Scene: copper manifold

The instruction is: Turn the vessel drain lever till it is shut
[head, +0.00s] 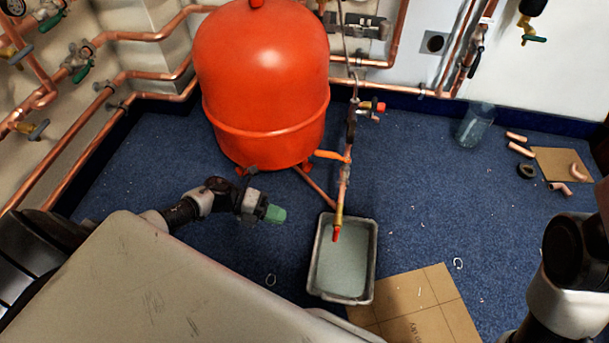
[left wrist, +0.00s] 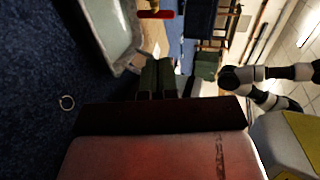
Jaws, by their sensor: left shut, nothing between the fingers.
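The red-orange vessel (head: 262,75) stands on the blue floor. The pipe ends in a brass outlet with a red tip (head: 336,233) over a grey tray (head: 313,268); I cannot tell whether this tip is a lever. My left gripper (head: 276,213) is shut and empty, below the vessel and left of the outlet, apart from both. In the left wrist view its fingers (left wrist: 156,78) are together near the tray (left wrist: 112,30), with a red part (left wrist: 155,14) beyond. My right gripper is out of sight.
Copper pipes with green-handled valves (head: 78,62) line the left wall. Cardboard (head: 430,310) lies right of the tray. The floor left of the vessel is clear.

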